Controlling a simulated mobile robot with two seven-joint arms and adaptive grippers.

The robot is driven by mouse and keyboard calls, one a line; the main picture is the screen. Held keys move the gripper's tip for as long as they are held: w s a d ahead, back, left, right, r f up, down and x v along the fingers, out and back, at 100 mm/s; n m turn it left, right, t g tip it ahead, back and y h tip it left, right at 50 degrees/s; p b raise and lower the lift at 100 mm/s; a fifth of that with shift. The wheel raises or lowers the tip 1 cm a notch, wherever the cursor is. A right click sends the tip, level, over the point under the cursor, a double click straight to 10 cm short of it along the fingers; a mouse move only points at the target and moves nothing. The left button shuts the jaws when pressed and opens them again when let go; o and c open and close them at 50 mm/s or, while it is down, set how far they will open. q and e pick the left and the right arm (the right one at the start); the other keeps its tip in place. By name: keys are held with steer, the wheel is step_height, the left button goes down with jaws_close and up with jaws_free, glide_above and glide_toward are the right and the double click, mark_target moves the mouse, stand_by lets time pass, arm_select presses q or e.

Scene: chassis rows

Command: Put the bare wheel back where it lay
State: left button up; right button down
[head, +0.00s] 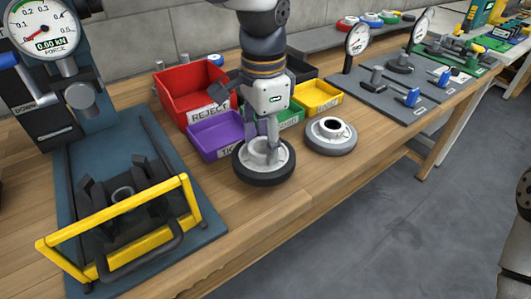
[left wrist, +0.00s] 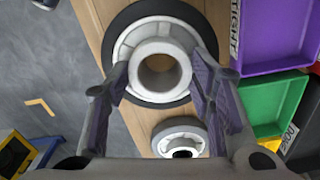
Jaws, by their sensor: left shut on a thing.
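A wheel with a black outer ring and a pale spoked face (head: 247,165) is below my left gripper (head: 270,148). In the left wrist view, the gripper's two fingers (left wrist: 160,70) are on either side of this wheel's raised pale hub (left wrist: 165,47), and the gripper is shut on it. I cannot tell whether the wheel touches the bench. A second wheel (head: 330,147), grey-rimmed with a pale hub and a dark centre, lies flat to the right; it also shows in the left wrist view (left wrist: 161,139). My right gripper is not in view.
Red (head: 190,84), purple (head: 205,148), green (head: 292,117) and yellow (head: 318,107) bins stand behind the wheels. A press with a yellow guard frame (head: 120,207) stands at left on a blue-grey base. Grey tool mats (head: 387,91) lie at right. The wooden bench front (head: 330,175) is clear.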

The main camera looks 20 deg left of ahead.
mark_target(264, 153)
arm_select(q)
step_height(264, 153, down, 3)
steer(key=shift+w+f, duration=0.1)
steer(key=shift+f, duration=0.1)
steer(key=shift+f, duration=0.1)
steer(key=o, duration=1.5)
step_height(264, 153, up, 12)
